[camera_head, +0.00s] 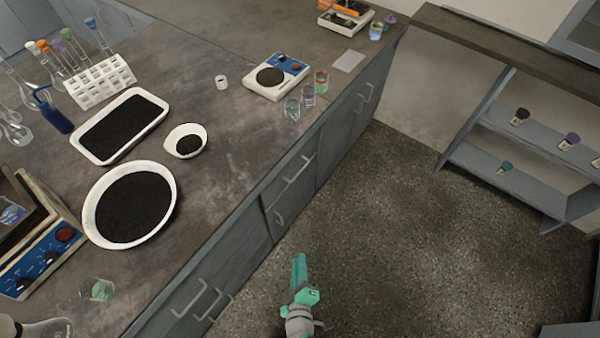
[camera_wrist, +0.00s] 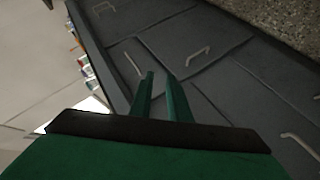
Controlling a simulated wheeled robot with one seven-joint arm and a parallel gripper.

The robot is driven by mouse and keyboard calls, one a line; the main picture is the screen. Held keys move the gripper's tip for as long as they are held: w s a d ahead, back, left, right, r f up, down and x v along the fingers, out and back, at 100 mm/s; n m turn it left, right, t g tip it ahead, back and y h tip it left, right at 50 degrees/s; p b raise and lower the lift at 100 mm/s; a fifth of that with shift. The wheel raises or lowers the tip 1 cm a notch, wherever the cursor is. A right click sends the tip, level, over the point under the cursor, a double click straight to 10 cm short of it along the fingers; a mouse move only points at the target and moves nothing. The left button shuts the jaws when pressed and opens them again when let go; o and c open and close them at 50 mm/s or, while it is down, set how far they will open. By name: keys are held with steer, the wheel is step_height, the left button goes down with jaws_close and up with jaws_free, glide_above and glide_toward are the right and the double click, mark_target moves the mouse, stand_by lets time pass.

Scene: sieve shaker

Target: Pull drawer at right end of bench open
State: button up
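The grey bench (camera_head: 235,225) runs from lower left to upper right in the head view. Near its far right end, the front has bar handles (camera_head: 366,94); the drawer there looks shut, its edges hard to make out. A middle drawer front with a handle (camera_head: 298,171) is also flush. My green gripper (camera_head: 299,262) is over the floor in front of the bench, apart from every handle. In the wrist view my gripper (camera_wrist: 157,78) is open and empty, its fingers pointing at the bench front. A handle (camera_wrist: 197,55) shows beyond the fingertips, and another handle (camera_wrist: 131,62) to their left.
Lower bench fronts near me have handles (camera_head: 190,300). A shelf unit (camera_head: 520,185) stands at right. The floor (camera_head: 400,240) between is clear.

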steer(key=w+f+n+h, duration=0.1)
steer(key=w+f+n, duration=0.2)
steer(key=w, duration=0.4)
steer(key=n+t+h, duration=0.2)
steer(key=n+h, duration=0.2)
steer(key=n, duration=0.2)
glide_toward(300, 172)
steer(key=x, duration=0.9)
steer(key=shift+f, duration=0.2)
steer(key=shift+w+f, duration=0.15)
steer(key=shift+w, duration=0.4)
steer(key=shift+d, duration=0.1)
jaws_close()
steer(key=shift+d, duration=0.1)
